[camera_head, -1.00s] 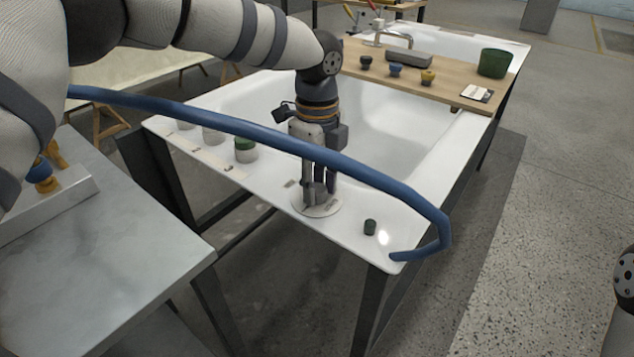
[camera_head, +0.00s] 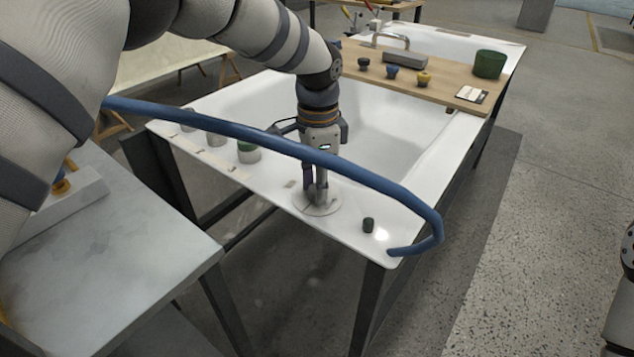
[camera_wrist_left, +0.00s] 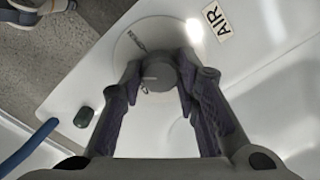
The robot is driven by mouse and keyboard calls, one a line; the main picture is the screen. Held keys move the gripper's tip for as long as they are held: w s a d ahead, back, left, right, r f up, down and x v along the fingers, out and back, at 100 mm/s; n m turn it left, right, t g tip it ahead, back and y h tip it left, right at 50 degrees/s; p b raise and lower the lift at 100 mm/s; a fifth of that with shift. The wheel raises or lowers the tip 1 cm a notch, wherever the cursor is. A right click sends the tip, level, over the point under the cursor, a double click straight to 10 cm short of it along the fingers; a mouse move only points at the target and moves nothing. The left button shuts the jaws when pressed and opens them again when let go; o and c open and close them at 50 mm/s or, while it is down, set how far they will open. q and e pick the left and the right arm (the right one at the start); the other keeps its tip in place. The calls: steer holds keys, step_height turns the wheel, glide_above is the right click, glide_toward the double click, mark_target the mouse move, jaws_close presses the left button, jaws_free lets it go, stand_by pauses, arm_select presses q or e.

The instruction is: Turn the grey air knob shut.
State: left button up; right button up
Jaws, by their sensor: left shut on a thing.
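The grey air knob (camera_wrist_left: 158,76) sits on a round pale dial plate (camera_wrist_left: 135,45) on the white tub rim. It lies between the two fingers of my left gripper (camera_wrist_left: 158,88), which is shut on it. In the head view my left gripper (camera_head: 316,199) points down at the dial plate (camera_head: 330,208), and its fingers mostly hide the knob. An AIR label (camera_wrist_left: 215,20) lies beside the plate. The position marks on the plate are partly legible at best. My right gripper is not in view; only part of my right arm shows at the right edge.
A small dark green knob (camera_head: 368,225) stands on the rim near the corner. A blue hose (camera_head: 400,194) arches across the tub's front. Several pots, one with a green top (camera_head: 248,152), line the left rim. A wooden board (camera_head: 445,93) crosses the far tub.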

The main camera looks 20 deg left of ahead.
arm_select(q)
steer(key=n, duration=0.3)
steer(key=shift+n, duration=2.3)
steer(key=o, duration=1.2)
steer(key=shift+c, duration=0.2)
step_height(320, 180, up, 12)
